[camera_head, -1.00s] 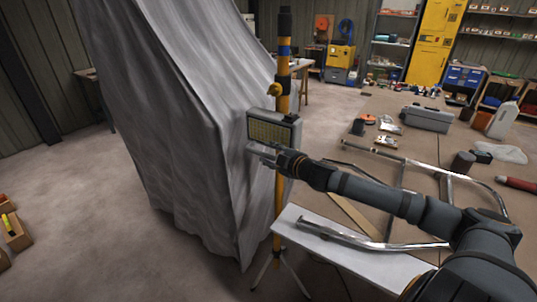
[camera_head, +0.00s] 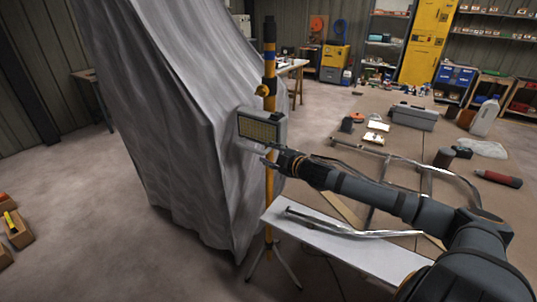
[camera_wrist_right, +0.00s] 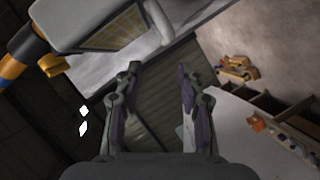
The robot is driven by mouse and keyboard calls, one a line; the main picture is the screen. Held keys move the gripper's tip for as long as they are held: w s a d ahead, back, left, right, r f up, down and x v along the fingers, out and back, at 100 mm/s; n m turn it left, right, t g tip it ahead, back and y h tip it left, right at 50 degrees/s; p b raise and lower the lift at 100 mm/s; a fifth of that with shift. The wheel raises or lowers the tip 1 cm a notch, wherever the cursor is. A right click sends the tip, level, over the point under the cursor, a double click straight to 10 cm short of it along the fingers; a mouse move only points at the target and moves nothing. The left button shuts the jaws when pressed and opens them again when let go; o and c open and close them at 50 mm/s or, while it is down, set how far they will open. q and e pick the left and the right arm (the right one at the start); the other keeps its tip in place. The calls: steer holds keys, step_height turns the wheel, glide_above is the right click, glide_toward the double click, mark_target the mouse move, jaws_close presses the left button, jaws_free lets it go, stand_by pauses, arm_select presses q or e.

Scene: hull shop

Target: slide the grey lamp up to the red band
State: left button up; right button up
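The grey lamp (camera_head: 262,127) is a boxy floodlight with a yellowish grid face, mounted on an upright yellow pole (camera_head: 269,190). A black clamp with a yellow knob (camera_head: 262,90) sits on the pole just above it. A blue band (camera_head: 269,55) shows near the pole's dark top; I cannot make out a red band. My right gripper (camera_head: 268,154) is just below the lamp, close to the pole. In the right wrist view its fingers (camera_wrist_right: 157,85) are apart with nothing between them, and the lamp (camera_wrist_right: 95,25) is at upper left, outside them. My left gripper is not in view.
A grey draped cover (camera_head: 190,130) stands close behind and left of the lamp. A white board (camera_head: 340,248) and a brown table (camera_head: 330,175) with metal tubes and a grey case (camera_head: 415,117) lie to the right. The floor at left is mostly clear.

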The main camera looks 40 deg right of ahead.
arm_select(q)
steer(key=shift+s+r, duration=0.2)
arm_select(e)
steer(key=shift+s, duration=0.15)
steer(key=shift+s, duration=0.1)
stand_by(0.3)
